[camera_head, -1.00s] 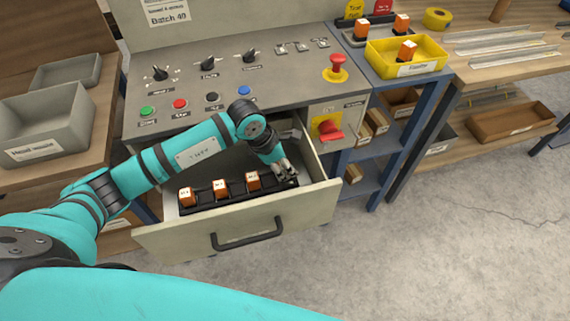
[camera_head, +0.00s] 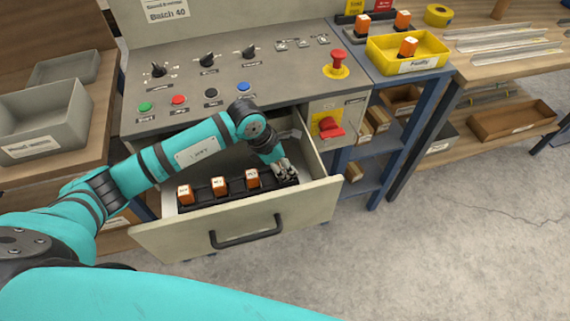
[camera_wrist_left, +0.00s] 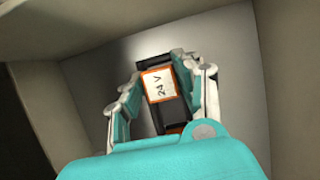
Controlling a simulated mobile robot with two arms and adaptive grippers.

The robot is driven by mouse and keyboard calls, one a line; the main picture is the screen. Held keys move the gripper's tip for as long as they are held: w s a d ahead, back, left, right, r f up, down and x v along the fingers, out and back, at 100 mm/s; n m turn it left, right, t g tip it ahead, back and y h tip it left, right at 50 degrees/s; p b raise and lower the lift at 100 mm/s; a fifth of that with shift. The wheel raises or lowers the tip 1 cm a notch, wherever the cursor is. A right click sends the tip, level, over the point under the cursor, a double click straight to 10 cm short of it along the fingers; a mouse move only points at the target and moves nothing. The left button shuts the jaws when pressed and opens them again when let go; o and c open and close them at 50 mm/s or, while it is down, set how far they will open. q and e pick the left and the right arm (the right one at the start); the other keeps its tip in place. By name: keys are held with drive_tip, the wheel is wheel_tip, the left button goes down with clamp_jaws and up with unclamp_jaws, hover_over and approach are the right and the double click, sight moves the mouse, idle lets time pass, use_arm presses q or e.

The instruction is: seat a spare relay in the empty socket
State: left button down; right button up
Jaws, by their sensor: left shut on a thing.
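My left gripper (camera_head: 285,172) reaches down into the open drawer, at the right end of a black socket strip (camera_head: 206,202). In the left wrist view its two fingers (camera_wrist_left: 160,98) are shut on an orange relay (camera_wrist_left: 158,86) with a white "24 V" label. The black strip shows beneath it. In the head view the fingers hide this relay, and I cannot tell how deep it sits. Three orange relays, left (camera_head: 184,194), middle (camera_head: 219,187) and right (camera_head: 252,179), stand upright in the strip to the gripper's left. My right gripper is not in view.
The drawer front (camera_head: 170,243) and side walls surround the strip closely. The control panel (camera_head: 290,75) is above it. A yellow tray (camera_head: 432,61) labelled "Faulty" holds one relay (camera_head: 408,46). Two more relays (camera_head: 363,24) (camera_head: 403,19) stand behind it. A grey bin (camera_head: 45,120) is at left.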

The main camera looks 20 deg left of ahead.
use_arm(q)
drive_tip(key=shift+f, duration=0.15)
drive_tip(key=shift+c, duration=1.8)
unclamp_jaws()
drive_tip(key=shift+r+p, duration=2.1)
drive_tip(key=shift+r, duration=1.45)
